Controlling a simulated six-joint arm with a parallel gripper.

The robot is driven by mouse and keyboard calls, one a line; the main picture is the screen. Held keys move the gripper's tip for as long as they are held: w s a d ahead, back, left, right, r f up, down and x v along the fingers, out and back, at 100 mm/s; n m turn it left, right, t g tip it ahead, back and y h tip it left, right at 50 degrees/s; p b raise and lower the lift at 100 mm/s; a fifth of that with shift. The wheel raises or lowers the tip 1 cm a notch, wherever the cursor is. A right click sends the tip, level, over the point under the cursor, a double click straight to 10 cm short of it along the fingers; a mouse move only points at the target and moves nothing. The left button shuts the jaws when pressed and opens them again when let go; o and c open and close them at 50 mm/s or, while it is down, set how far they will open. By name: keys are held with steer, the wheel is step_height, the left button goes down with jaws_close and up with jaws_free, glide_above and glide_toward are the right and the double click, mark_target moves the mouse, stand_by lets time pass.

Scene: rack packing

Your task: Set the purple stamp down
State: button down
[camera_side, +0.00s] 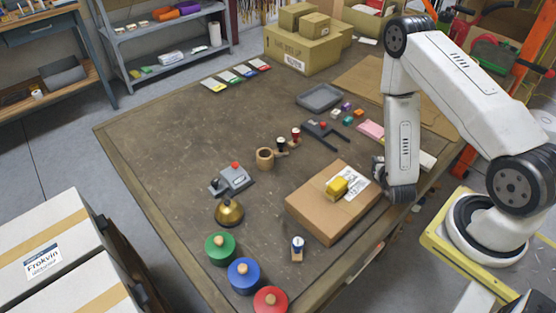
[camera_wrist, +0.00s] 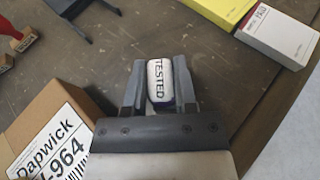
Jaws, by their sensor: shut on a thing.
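In the wrist view, my gripper (camera_wrist: 158,88) is shut on a stamp (camera_wrist: 158,75) with a white face marked "TESTED" and a dark blue or purple edge. I take it to be the purple stamp. The stamp sits between the two fingers; its lower end is hidden. In the side view, my gripper (camera_side: 378,170) is just beyond the far right edge of the cardboard box, and the held stamp is not clearly visible. I cannot tell its height above the table.
A blue-marked stamp (camera_side: 298,245) stands in front. Black and red stamps (camera_side: 295,136) stand by a wooden cup (camera_side: 265,158). A dark forked piece (camera_side: 320,132) lies behind.

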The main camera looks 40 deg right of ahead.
steer(key=shift+c, duration=2)
jaws_free()
steer(key=shift+f, duration=0.1)
steer(key=shift+r, duration=0.2)
steer(key=shift+v, duration=3.75)
